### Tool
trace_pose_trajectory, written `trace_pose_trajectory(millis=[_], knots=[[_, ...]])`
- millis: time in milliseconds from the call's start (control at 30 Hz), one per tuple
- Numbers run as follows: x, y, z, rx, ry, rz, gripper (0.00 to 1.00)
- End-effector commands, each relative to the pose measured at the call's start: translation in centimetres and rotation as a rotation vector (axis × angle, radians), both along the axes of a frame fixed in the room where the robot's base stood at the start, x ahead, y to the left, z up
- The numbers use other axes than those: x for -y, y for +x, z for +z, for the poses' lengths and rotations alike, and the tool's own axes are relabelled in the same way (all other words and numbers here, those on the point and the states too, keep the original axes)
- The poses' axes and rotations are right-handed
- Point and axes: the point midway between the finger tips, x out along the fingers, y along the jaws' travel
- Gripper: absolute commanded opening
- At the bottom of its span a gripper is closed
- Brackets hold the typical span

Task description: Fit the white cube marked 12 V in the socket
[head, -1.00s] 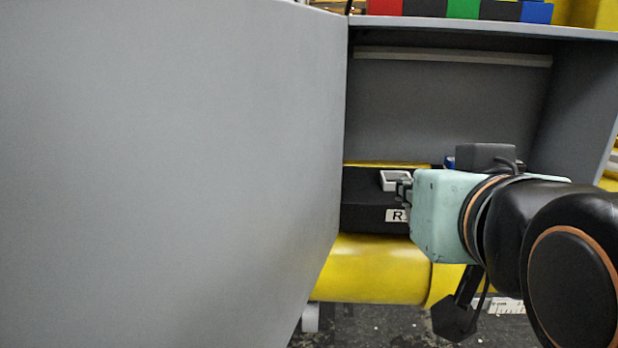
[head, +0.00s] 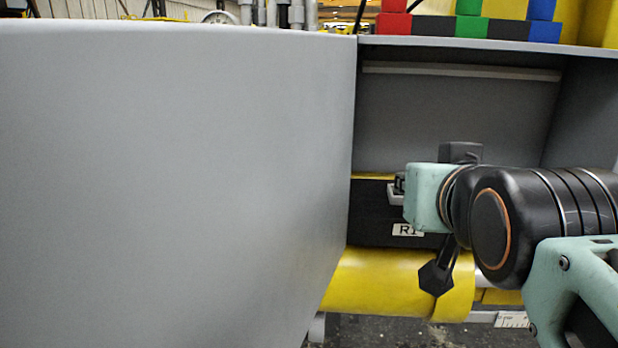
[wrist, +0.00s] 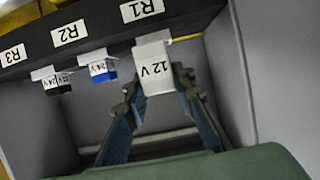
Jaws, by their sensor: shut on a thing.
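The white cube marked 12 V (wrist: 155,70) is between the fingers of my gripper (wrist: 156,84) in the wrist view, and my gripper is shut on it. The cube is at the R1 label (wrist: 142,10) of the dark rail (wrist: 95,32). I cannot tell whether it is seated in the socket there or just in front of it. In the head view my gripper (head: 400,184) is at the black box front (head: 372,212) with the R1 label, over a white socket edge (head: 394,198). The cube is hidden in the head view.
A blue cube marked 24 V (wrist: 103,73) is at R2, and a black cube (wrist: 57,84) is at R3. A large grey panel (head: 180,180) fills the left. Grey walls enclose the bay, with a shelf of coloured blocks (head: 470,20) above and a yellow tube (head: 385,280) below.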

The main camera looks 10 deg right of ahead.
Motion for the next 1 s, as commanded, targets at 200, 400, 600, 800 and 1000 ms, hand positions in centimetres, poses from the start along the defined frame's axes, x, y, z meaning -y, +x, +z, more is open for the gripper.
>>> trace_pose_trajectory(millis=[200,400,600,800,1000], knots=[[0.4,1.5,0.0,-0.002,0.001,0.0,0.0],[0.8,2.9,0.0,-0.003,0.001,0.0,0.0],[1.2,4.2,0.0,-0.002,0.001,0.0,0.0],[1.6,5.6,0.0,-0.001,0.0,0.0,0.0],[2.0,6.9,0.1,-0.001,0.0,0.0,0.0]])
